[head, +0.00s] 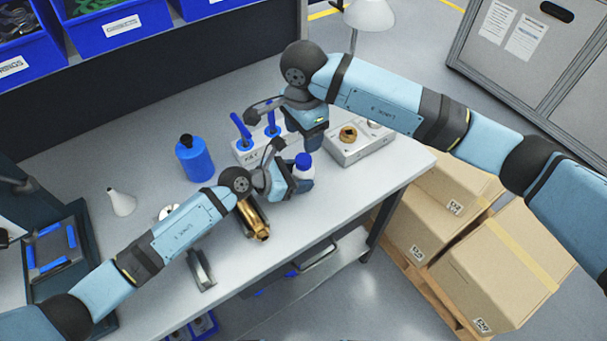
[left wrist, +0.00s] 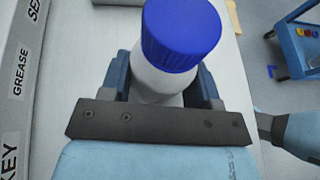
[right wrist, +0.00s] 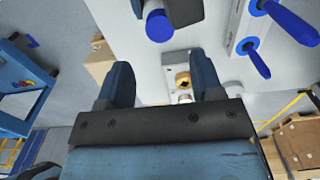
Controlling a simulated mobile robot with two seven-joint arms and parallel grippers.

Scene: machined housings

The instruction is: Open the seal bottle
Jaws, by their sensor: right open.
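The seal bottle is a small white bottle (head: 303,170) with a blue cap (head: 303,160), near the middle of the bench in the head view. In the left wrist view its ribbed blue cap (left wrist: 181,35) sits on the white body (left wrist: 155,83). My left gripper (head: 289,181) is shut around the body, a finger on each side below the cap. My right gripper (head: 312,143) is open and empty, above and slightly right of the bottle. In the right wrist view the blue cap (right wrist: 159,26) is beyond my open fingers (right wrist: 164,87), apart from them.
A labelled rack (head: 247,155) with blue-handled tools stands behind the bottle. A metal block (head: 361,151) with a brass ring (head: 348,134) is right. A blue bottle (head: 195,159) and white cone-shaped bottle (head: 121,203) stand left. A brass part (head: 255,220) lies in front.

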